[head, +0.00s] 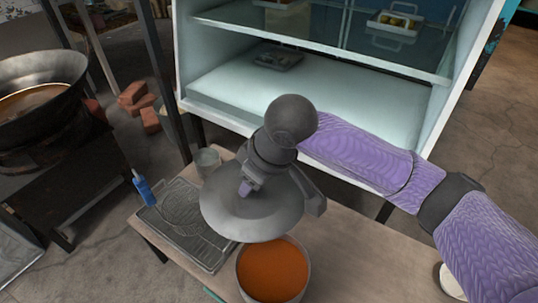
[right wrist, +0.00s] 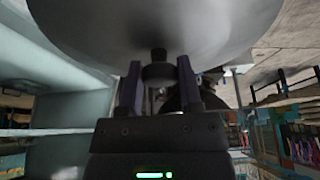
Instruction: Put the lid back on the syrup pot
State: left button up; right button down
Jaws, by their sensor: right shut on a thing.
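The lid (head: 252,211) is a grey metal disc held by my right gripper (head: 246,186) in the head view. In the right wrist view the lid (right wrist: 160,25) fills the top, and the right gripper (right wrist: 157,85) is shut on its dark knob. The syrup pot (head: 273,270) stands on the table at the bottom centre, full of orange-brown syrup. The lid is above and a little behind the pot, overlapping its far rim in the picture; the gap between them is hard to judge. The left gripper is not in view.
A white glass-shelved cabinet (head: 300,98) stands behind. Bare wooden table (head: 365,255) lies right of the pot.

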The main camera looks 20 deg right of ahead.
pick_arm(q)
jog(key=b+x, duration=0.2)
jog(key=b, duration=0.1)
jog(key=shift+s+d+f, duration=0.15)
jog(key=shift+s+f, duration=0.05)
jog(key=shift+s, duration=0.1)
pick_arm(e)
jog(key=s+d+f+n, duration=0.1)
jog(key=s+f+n, duration=0.1)
jog(key=f, duration=0.9)
jog(key=s+d+f+n+g+y, duration=0.1)
jog(key=s+f+n, duration=0.1)
jog(key=f, duration=1)
jog(key=shift+s+f+n, duration=0.2)
jog(key=shift+s+n, duration=0.1)
jog(key=shift+n, duration=0.2)
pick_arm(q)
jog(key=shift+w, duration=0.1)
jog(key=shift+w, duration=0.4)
pick_arm(e)
jog(key=shift+d, duration=0.2)
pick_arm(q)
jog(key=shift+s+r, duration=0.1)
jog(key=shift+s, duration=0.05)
